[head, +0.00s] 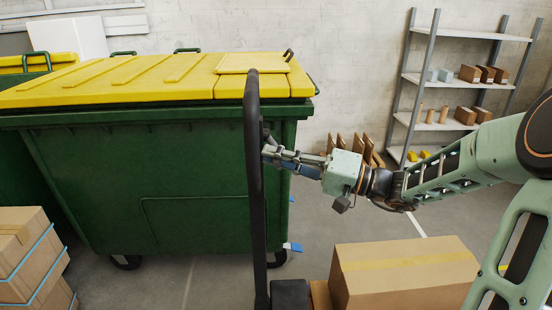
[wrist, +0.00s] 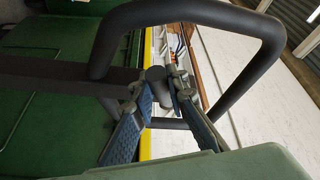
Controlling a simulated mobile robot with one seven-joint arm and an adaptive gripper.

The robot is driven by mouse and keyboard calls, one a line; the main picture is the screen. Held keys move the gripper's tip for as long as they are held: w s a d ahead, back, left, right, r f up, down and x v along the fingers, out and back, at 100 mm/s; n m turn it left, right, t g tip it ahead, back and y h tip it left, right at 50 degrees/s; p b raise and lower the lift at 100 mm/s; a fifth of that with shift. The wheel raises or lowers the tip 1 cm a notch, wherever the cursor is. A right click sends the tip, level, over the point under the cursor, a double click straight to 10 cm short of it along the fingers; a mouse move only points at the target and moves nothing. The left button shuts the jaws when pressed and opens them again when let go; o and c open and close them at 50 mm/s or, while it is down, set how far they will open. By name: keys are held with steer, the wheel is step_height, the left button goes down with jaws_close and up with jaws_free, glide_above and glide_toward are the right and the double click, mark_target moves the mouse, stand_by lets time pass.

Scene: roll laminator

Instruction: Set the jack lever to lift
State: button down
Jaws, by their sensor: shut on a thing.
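The pallet jack's black handle (head: 254,190) stands upright in the middle of the head view. In the wrist view its dark loop (wrist: 200,10) arches across the top and around my fingers. The jack lever (wrist: 156,74) shows in the wrist view as a short dark rounded piece inside the loop, between my fingertips. My gripper (head: 273,153) reaches in from the right to the handle's upper part. In the wrist view my gripper (wrist: 160,90) is shut on the lever. The lever is mostly hidden by the fingers, so its exact setting cannot be told.
A green dumpster (head: 170,190) with a yellow lid stands close behind the handle. A cardboard box (head: 400,275) sits at the lower right, below my arm. More boxes (head: 25,255) are stacked at the left. A shelf (head: 465,85) stands at the back right.

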steer(key=c, duration=1.9)
jaws_free()
steer(key=v, duration=1.2)
steer(key=shift+w+d, duration=0.1)
